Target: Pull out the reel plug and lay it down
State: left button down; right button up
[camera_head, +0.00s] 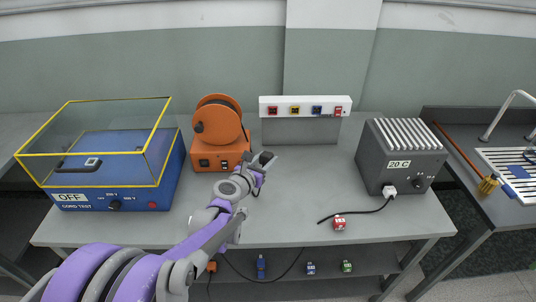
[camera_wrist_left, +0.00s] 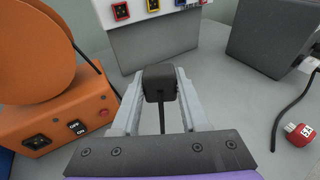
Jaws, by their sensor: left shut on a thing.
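My left gripper (camera_head: 265,158) is shut on a black plug (camera_wrist_left: 158,80) with a dark cord trailing back between the fingers. In the head view the gripper is above the table just right of the orange reel (camera_head: 218,124), and the plug can hardly be told from the fingers. The plug is apart from the reel's orange base (camera_head: 222,157); a dark socket (camera_wrist_left: 34,141) and a switch show on the base's front in the wrist view. Whether the plug touches the table cannot be told. My right gripper is not in view.
A white socket panel (camera_head: 305,106) stands behind. A blue tester (camera_head: 110,197) with a clear yellow-edged cover is left. A grey box (camera_head: 402,158) with a white plug (camera_head: 389,190) is right; a red tagged block (camera_head: 339,223) lies near the front. The middle tabletop (camera_head: 310,180) is clear.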

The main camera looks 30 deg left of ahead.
pick_arm(q)
jog(key=b, duration=0.4)
send_over(266, 194)
notch_tip(266, 194, down, 6)
jog(key=shift+f+b, duration=0.4)
jog(key=shift+f, duration=0.1)
jog(key=shift+w+f, duration=0.1)
jog(key=shift+f, duration=0.35)
jog(key=shift+f+b, duration=2.15)
jog(key=shift+f, duration=0.8)
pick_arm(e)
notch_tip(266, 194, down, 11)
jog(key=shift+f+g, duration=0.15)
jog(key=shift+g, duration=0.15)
pick_arm(q)
jog(key=shift+c, duration=1.7)
grip_release()
